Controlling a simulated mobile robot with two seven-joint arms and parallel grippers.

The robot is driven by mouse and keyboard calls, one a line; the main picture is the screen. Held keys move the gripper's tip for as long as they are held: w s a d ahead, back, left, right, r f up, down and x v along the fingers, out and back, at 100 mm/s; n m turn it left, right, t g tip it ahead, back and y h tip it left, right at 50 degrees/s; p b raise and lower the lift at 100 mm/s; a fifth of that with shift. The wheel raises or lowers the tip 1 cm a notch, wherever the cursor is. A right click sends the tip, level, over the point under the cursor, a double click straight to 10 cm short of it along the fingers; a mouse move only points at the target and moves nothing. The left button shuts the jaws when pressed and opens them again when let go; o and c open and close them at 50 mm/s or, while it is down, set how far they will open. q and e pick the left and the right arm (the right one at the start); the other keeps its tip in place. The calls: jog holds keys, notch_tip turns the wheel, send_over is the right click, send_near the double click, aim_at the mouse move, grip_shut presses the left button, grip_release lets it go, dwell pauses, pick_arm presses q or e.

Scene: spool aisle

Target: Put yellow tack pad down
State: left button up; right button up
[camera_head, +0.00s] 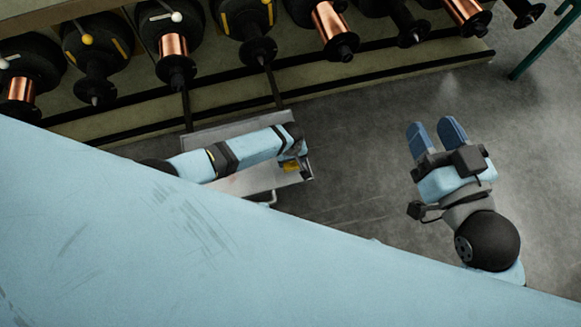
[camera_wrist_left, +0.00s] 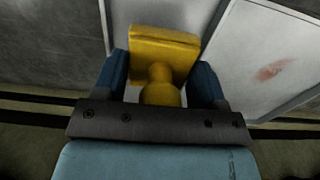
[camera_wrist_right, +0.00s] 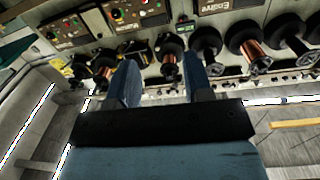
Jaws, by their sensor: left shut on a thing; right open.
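The yellow tack pad (camera_wrist_left: 163,52) has a flat square pad and a rounded knob handle. My left gripper (camera_wrist_left: 160,85) is shut on its knob, with a blue finger on each side. In the head view the tack pad (camera_head: 291,166) shows small beside my left gripper (camera_head: 296,158), which is over a light grey metal tray-like surface (camera_head: 245,184). I cannot tell whether the pad touches that surface. My right gripper (camera_head: 437,135) is open and empty over the grey floor; its two blue fingers stand apart in the right wrist view (camera_wrist_right: 160,82).
A long rack (camera_head: 385,72) with black spools and copper-wound spools (camera_head: 330,20) runs along the back. A green leg (camera_head: 543,45) stands at the top right. The floor (camera_head: 360,150) between my two grippers is clear. A reddish smear (camera_wrist_left: 274,70) marks the grey surface.

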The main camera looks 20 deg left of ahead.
aim_at(291, 165)
pick_arm(q)
notch_tip(291, 165, down, 5)
jog(key=b, duration=0.3)
jog(key=shift+r, duration=0.15)
pick_arm(e)
jog(key=shift+w+d+r+n+t+y, duration=0.15)
jog(key=shift+w+d+r+n+t, duration=0.1)
jog(key=shift+w+n, duration=0.25)
jog(key=shift+w+d+r+n+t+y, duration=0.15)
jog(key=shift+w+d+n+t, duration=0.1)
jog(key=shift+n, duration=0.35)
pick_arm(q)
jog(key=o, duration=1)
jog(key=shift+f, duration=0.2)
pick_arm(e)
jog(key=shift+s+f, duration=0.1)
